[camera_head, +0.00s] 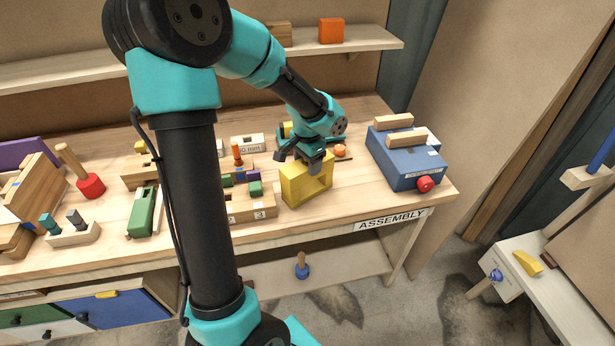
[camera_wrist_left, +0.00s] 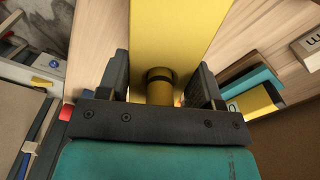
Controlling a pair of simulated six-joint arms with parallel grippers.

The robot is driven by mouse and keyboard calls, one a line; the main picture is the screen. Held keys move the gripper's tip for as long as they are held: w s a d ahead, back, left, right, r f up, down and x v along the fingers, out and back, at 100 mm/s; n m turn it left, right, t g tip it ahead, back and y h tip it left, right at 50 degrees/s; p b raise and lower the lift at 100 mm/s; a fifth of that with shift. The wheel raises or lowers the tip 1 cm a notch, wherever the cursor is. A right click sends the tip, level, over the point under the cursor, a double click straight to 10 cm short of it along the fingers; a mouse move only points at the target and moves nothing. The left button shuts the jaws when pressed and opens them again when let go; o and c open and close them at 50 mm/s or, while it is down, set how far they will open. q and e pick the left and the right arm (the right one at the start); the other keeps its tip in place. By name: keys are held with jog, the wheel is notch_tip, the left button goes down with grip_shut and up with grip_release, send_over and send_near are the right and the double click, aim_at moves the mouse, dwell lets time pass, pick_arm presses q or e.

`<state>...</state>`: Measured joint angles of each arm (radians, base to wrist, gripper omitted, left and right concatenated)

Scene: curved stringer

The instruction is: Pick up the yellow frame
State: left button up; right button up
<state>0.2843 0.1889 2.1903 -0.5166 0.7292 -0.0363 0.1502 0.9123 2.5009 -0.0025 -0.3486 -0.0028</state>
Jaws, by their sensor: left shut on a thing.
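The yellow frame (camera_head: 306,186) is a block-like piece with an opening, near the front edge of the assembly bench. My left gripper (camera_head: 312,164) reaches down from above and is shut on the yellow frame. In the left wrist view the yellow frame (camera_wrist_left: 178,35) fills the upper middle, and the fingers of the left gripper (camera_wrist_left: 160,88) stand on both sides of a round yellow part of it. Whether the frame touches the bench is hard to tell. My right gripper does not show.
A blue box (camera_head: 402,160) with wooden bars and a red knob (camera_head: 425,184) stands to the right. A wooden block marked 3 (camera_head: 250,208) with coloured pieces stands close on the left. The bench front carries an ASSEMBLY label (camera_head: 391,219).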

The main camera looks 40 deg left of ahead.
pick_arm(q)
jog(key=c, duration=0.8)
jog(key=shift+r, duration=0.1)
jog(key=shift+r, duration=1.45)
jog(key=shift+d+r, duration=0.1)
jog(key=shift+r, duration=0.25)
jog(key=s+d, duration=0.3)
jog(key=d, duration=0.1)
jog(key=s+d+r, duration=0.1)
jog(key=s+d, duration=0.2)
jog(key=s, duration=0.1)
jog(key=s+d, duration=0.3)
jog(key=d, duration=0.1)
jog(key=shift+s+d+r, duration=0.15)
jog(key=shift+s+d, duration=0.15)
jog(key=shift+s, duration=0.1)
